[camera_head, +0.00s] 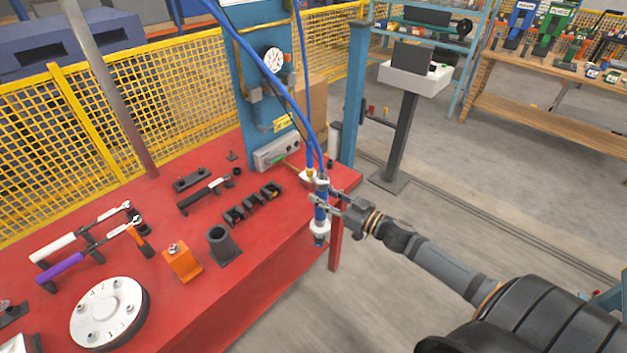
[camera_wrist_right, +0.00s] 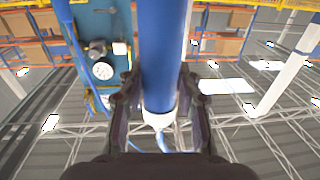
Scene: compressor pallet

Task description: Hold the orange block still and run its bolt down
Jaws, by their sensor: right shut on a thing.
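The orange block (camera_head: 182,264) stands on the red table (camera_head: 215,310) near its front edge. A small metal bolt (camera_head: 173,248) shows at its top; how deep it sits I cannot tell. My right gripper (camera_head: 322,198) is shut on a blue cylindrical tool (camera_head: 320,214) with white end parts. It holds the tool roughly upright at the table's right end, well to the right of the block. In the right wrist view the blue tool (camera_wrist_right: 163,50) runs between the two dark fingers. My left gripper is not in view, and nothing grips the block.
A dark cylindrical holder (camera_head: 219,244) stands just right of the block. A round white flange (camera_head: 107,312) and wrenches (camera_head: 90,245) lie left. Black clamps (camera_head: 252,205) sit behind. Blue hoses (camera_head: 282,85) hang down to the tool. A blue panel (camera_head: 262,75) rises at the back.

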